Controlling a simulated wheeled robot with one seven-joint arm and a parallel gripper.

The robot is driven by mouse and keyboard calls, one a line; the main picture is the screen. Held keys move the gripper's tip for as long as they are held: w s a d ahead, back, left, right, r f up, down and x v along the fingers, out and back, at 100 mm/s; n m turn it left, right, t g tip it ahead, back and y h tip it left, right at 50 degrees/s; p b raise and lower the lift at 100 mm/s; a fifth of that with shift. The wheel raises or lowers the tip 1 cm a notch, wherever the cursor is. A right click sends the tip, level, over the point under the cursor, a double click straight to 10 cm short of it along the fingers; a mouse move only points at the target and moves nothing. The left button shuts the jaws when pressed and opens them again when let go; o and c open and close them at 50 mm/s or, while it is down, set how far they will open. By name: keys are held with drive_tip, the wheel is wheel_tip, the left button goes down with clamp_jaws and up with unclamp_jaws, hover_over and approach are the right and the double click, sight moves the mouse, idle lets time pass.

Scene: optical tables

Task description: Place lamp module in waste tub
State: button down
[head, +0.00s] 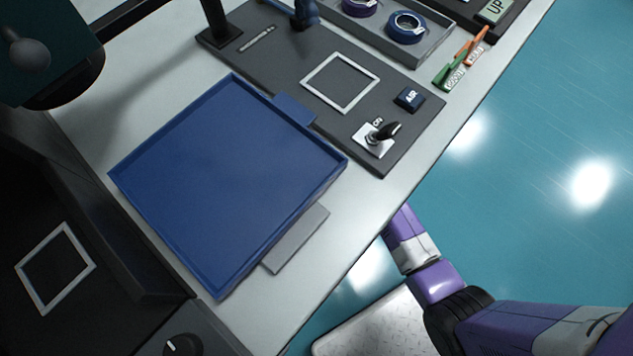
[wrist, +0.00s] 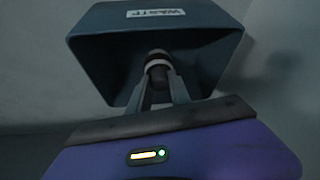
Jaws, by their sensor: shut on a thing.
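In the wrist view, my gripper (wrist: 159,84) is shut on the lamp module (wrist: 158,62), a small dark cylinder with a pale band. Its lower part is partly hidden between the fingers. The waste tub (wrist: 100,65), a dark blue-grey bin with a white "WASTE" label, lies straight ahead with its wide mouth facing the fingers. The module shows within the outline of the mouth; I cannot tell how deep it is. The head view shows neither tub, module nor gripper; my purple arm there passes down beside the table edge.
In the head view, a blue tray (head: 225,185) lies on the light table (head: 112,85). Beyond it is a dark board (head: 300,55) with a switch (head: 376,137) and an "AIR" block (head: 409,97). The teal floor (head: 520,200) at right is open.

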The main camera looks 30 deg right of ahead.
drive_tip(key=shift+f+b, duration=1)
drive_tip(key=shift+f, duration=1.8)
drive_tip(key=shift+f, duration=0.1)
drive_tip(key=shift+f, duration=0.15)
drive_tip(key=c, duration=1.2)
unclamp_jaws()
drive_tip(key=shift+r, duration=0.35)
drive_tip(key=p+v, duration=0.5)
drive_tip(key=v, duration=0.7)
drive_tip(key=shift+f, duration=0.1)
